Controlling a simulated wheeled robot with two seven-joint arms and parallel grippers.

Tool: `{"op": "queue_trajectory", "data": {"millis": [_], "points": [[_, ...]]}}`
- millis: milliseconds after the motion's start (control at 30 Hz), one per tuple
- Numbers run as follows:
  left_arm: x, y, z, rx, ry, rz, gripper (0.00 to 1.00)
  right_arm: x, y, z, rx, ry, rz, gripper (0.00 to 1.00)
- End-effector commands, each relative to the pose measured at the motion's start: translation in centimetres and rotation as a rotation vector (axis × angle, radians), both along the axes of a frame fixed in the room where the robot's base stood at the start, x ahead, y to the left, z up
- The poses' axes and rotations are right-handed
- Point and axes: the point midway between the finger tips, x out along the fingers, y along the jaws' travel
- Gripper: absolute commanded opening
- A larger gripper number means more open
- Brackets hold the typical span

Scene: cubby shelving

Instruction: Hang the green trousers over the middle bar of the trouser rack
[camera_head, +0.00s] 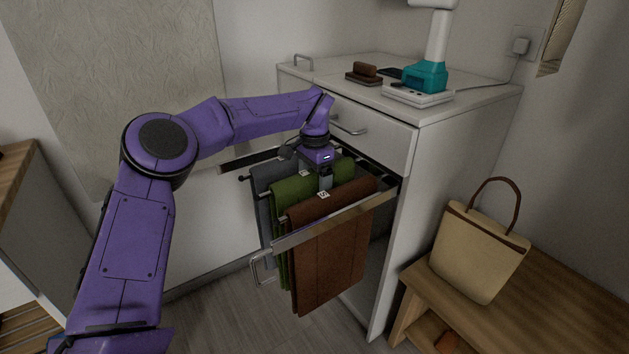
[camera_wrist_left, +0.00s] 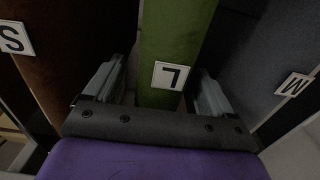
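The green trousers (camera_head: 291,190) hang on the pull-out trouser rack (camera_head: 335,217), between brown trousers (camera_head: 330,240) and grey trousers (camera_head: 263,180). My left gripper (camera_head: 325,180) is above the rack at the green trousers. In the left wrist view the green trousers (camera_wrist_left: 172,45), with a white "L" tag (camera_wrist_left: 171,75), lie between the two fingers of my left gripper (camera_wrist_left: 155,85). The fingers are apart, with gaps on both sides of the cloth. The bar under the green cloth is hidden. My right gripper does not show.
Brown trousers with an "S" tag (camera_wrist_left: 14,38) and grey trousers with an "M" tag (camera_wrist_left: 294,85) hang close on either side. The rack is pulled out below a closed drawer (camera_head: 365,127). A bench (camera_head: 550,300) with a beige bag (camera_head: 478,250) stands at right.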

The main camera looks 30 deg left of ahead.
Motion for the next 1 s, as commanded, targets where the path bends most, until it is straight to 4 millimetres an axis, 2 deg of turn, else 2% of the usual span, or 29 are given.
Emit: {"op": "queue_trajectory", "data": {"millis": [167,267,500,700,1000], "points": [[0.0,0.0,0.0,0.001,0.002,-0.001,0.84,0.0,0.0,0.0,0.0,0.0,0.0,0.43],[0.1,0.0,1.0,0.001,0.0,0.0,0.84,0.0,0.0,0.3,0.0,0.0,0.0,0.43],[0.1,0.0,6.7,0.001,-0.003,0.0,0.84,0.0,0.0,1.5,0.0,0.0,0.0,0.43],[0.0,0.0,10.0,0.001,0.0,-0.001,0.84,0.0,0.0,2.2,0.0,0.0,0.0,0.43],[0.0,0.0,10.8,0.0,0.001,-0.001,0.84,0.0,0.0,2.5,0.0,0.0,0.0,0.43]]}}
